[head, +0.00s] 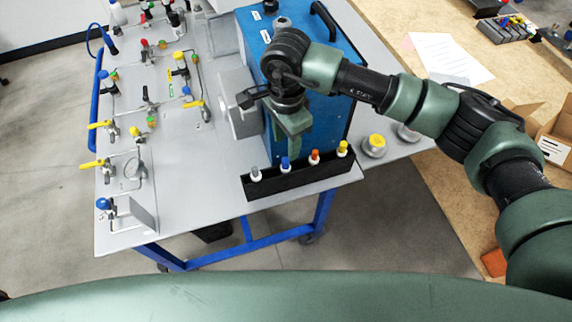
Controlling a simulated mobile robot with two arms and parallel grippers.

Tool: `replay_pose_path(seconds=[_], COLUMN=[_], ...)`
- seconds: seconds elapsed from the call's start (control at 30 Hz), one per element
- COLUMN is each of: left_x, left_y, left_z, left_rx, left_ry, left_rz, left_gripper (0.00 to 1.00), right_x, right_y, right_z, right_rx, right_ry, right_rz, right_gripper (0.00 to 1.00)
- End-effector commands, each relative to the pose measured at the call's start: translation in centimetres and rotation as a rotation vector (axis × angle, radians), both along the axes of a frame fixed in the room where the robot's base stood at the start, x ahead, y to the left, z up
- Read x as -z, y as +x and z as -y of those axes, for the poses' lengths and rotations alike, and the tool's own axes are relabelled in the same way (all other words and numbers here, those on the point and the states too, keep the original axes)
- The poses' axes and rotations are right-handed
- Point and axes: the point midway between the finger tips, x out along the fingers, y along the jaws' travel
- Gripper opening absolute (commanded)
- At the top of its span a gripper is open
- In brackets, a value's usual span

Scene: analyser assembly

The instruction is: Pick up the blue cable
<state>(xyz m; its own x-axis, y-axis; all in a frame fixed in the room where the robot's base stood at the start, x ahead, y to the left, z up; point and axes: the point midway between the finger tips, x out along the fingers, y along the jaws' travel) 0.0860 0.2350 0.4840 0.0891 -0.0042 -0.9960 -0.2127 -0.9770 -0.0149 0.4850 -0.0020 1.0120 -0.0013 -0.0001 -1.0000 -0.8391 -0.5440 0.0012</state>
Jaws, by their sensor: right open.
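A black holder (303,178) at the front edge of the grey cart top carries a row of white-bodied plugs with coloured tops: grey, blue, orange and yellow. The blue-topped one, likely the blue cable (286,164), stands upright second from the left. My right gripper (295,138) is open and points down, above and behind the holder, in front of the blue box. My left gripper is not in view.
The blue analyser box (343,105) stands right behind my right gripper. Valves and fittings with yellow handles (97,125) cover the cart's left side. A yellow-topped round part (376,142) sits right of the box. A wooden bench (415,20) with papers lies at right.

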Motion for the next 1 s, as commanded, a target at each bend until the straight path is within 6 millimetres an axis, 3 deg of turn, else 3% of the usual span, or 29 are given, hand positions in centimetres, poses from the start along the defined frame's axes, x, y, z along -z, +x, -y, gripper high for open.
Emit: replay_pose_path(seconds=[0.3,0.5,0.73,0.9,1.0], left_x=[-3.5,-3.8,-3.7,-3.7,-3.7], left_y=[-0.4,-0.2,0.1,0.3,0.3], left_z=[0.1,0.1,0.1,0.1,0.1], left_rx=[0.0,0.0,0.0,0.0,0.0], left_ry=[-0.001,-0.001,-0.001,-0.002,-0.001], left_rz=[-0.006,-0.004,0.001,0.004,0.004], left_gripper=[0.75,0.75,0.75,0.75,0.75], right_x=[3.7,6.1,6.3,6.2,6.2], right_y=[-0.7,-0.5,-0.5,-0.5,-0.5], right_z=[-0.4,-0.4,-0.4,-0.4,-0.4], right_rx=[0.0,0.0,-0.001,-0.001,-0.001], right_ry=[-0.002,0.0,0.0,0.0,0.0], right_rz=[-0.006,0.0,0.001,0.001,0.001], right_gripper=[0.43,0.43,0.43,0.0,0.0])
